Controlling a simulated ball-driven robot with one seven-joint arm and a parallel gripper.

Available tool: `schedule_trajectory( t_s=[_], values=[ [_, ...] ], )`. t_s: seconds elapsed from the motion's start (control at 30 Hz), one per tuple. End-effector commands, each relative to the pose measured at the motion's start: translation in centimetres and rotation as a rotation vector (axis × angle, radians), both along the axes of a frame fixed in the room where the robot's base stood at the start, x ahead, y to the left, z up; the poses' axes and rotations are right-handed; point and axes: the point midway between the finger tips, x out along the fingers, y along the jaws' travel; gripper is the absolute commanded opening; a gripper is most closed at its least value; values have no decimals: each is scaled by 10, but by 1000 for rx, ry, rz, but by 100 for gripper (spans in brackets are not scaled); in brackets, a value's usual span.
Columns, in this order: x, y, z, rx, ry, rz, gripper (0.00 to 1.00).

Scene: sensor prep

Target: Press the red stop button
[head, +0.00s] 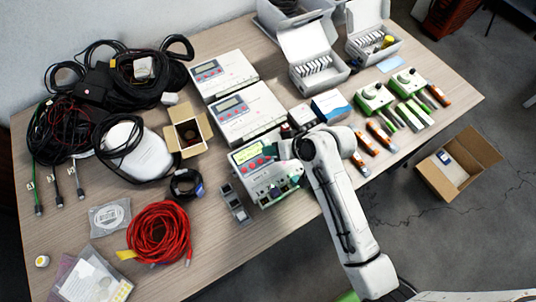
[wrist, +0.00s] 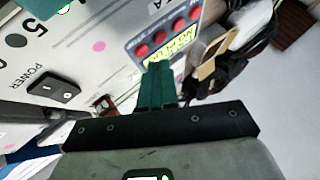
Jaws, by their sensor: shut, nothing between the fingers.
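The nearest control box (head: 262,183) stands on the table with a lit yellow-green display (head: 246,154) and red buttons below it. In the wrist view, its row of several red buttons (wrist: 161,39) sits on a blue panel beside the yellow-green display (wrist: 181,52). I cannot read which button is the stop button. My gripper (wrist: 157,68) is shut and empty, its teal fingertips pointing toward the button row and appearing close to it. I cannot tell whether they touch. In the head view, my wrist hides part of the box's right side.
Two similar boxes (head: 250,112) (head: 222,74) stand behind. A black power switch (wrist: 56,90) shows on the near box.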

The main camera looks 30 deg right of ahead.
Motion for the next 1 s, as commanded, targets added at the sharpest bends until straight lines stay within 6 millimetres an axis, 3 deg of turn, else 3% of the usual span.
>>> schedule_trajectory(
  t_s=[1.0],
  values=[
    [0,0,-8,0,1,1,0]
  ],
)
